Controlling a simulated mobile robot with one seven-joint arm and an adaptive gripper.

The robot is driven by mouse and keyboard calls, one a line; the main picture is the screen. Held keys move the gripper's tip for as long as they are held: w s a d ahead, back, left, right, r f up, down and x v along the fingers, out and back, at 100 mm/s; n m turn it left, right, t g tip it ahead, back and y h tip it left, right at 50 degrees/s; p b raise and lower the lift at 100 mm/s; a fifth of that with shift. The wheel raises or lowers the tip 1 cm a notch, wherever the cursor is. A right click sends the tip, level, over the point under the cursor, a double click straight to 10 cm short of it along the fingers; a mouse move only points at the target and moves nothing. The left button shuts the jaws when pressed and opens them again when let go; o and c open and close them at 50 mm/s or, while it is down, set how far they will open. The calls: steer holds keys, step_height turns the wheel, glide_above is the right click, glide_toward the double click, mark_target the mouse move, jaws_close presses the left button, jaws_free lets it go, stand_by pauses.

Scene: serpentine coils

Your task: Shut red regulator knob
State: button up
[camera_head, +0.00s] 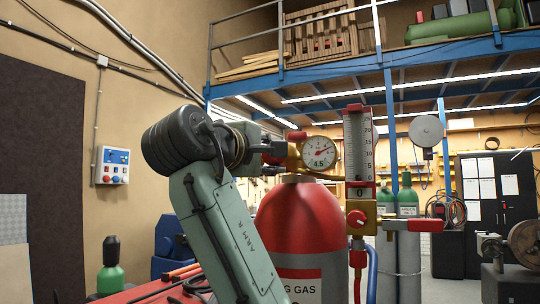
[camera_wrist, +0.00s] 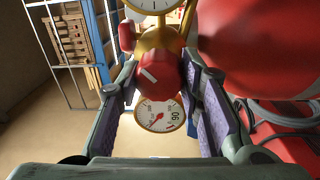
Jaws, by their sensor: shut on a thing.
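The red regulator knob (camera_wrist: 157,76) has a white line across its face and sits on a brass regulator body (camera_wrist: 158,42) in the wrist view. My gripper (camera_wrist: 158,80) is closed around it, one purple-padded finger on each side. In the head view my gripper (camera_head: 268,147) reaches in from the left to the regulator and mostly hides the knob. A round gauge (camera_head: 320,153) marked 4.5 sits on the regulator above the red gas cylinder (camera_head: 303,220). A second gauge (camera_wrist: 160,115), marked 90, shows just below the knob in the wrist view.
A tall flowmeter (camera_head: 358,148) with another red knob (camera_head: 356,218) stands right of the cylinder. A hose (camera_wrist: 280,118) lies near the cylinder in the wrist view. A wall control box (camera_head: 112,165) is at the left. Green cylinders (camera_head: 408,197) stand behind.

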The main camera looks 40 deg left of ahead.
steer(key=n, duration=0.4)
steer(key=shift+d+n, duration=0.1)
steer(key=shift+n, duration=0.3)
steer(key=n, duration=0.4)
steer(key=shift+n+y+p, duration=0.3)
steer(key=shift+n, duration=0.1)
steer(key=shift+f, duration=0.1)
steer(key=o, duration=1.2)
steer(key=shift+c, duration=0.2)
steer(key=v, duration=0.7)
steer(key=shift+s, duration=0.2)
